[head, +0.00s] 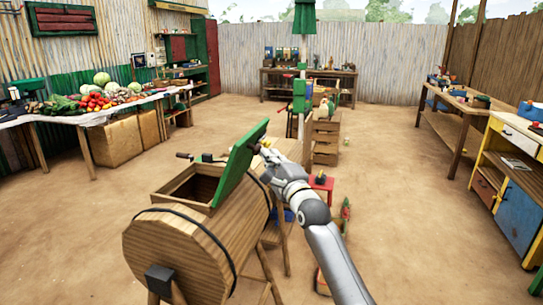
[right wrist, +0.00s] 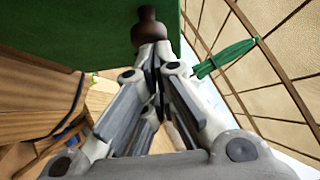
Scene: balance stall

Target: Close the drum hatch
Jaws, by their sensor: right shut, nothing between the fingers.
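The wooden drum (head: 180,255) lies on its side on a stand, with dark bands around it. Its square hatch opening (head: 200,185) is uncovered. The green hatch lid (head: 240,165) stands up at the opening's right edge, tilted to the right. My right gripper (head: 265,150) is shut and empty at the lid's right side, near its upper edge. In the right wrist view the lid (right wrist: 75,35) fills the upper left, and its dark brown knob (right wrist: 148,30) is right at my closed fingertips (right wrist: 154,55); I cannot tell whether they touch. My left gripper is out of view.
A wooden surface and a post with a green parasol (head: 305,18) stand just behind the drum. A produce table (head: 75,115) is at left; open dirt floor lies between.

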